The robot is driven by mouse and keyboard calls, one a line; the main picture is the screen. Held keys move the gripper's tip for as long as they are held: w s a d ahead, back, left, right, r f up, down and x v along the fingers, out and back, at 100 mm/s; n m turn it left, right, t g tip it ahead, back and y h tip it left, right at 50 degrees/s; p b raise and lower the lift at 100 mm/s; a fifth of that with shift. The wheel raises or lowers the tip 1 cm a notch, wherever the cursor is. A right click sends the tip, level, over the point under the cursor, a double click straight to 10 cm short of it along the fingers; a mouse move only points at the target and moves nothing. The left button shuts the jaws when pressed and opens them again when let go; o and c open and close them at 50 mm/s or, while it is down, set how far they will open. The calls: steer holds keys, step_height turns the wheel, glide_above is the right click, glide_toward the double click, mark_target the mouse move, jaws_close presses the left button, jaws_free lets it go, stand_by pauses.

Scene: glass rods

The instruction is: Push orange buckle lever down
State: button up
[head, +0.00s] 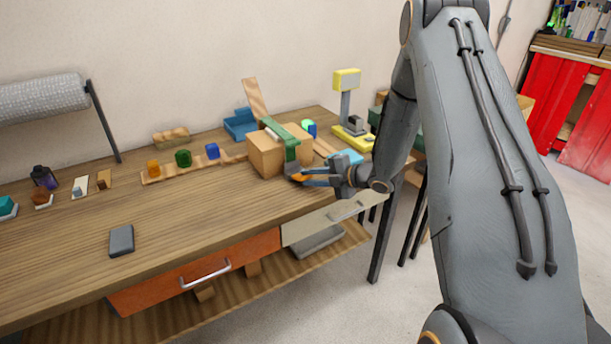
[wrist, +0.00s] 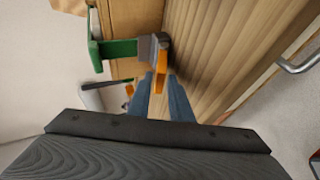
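A wooden box (head: 262,158) stands on the bench near its right end. A green buckle strap (head: 290,147) runs over its top and down its front; the green part (wrist: 112,49) also shows in the wrist view. The orange lever (head: 298,177) sits at the strap's lower end, beside a grey block (wrist: 147,48). My gripper (head: 310,177) reaches it from the right. In the wrist view its two blue-grey fingers (wrist: 161,80) are apart, with the orange lever (wrist: 159,63) at and between their tips. I cannot tell whether they touch it.
A yellow stand (head: 352,136) and a blue bin (head: 240,124) are behind the box. Coloured blocks (head: 183,158) sit on a wooden strip to the left. A dark grey slab (head: 121,240) lies near the front. The bench between is clear. Drawer handles (head: 206,274) project at the front.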

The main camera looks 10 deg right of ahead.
mark_target(306, 188)
steer(key=shift+x, duration=1.15)
jaws_close()
steer(key=shift+f+t+y+b, duration=0.3)
steer(key=shift+f+t+b, duration=0.25)
steer(key=shift+b, duration=0.6)
steer(key=b, duration=0.1)
steer(key=t+b, duration=0.1)
steer(key=shift+s+d+f+n+y+b, duration=0.1)
steer(key=shift+s+f+n+y+b, duration=0.05)
steer(key=shift+f+n+y+b, duration=0.2)
steer(key=shift+r, duration=0.1)
steer(key=shift+t, duration=0.25)
jaws_free()
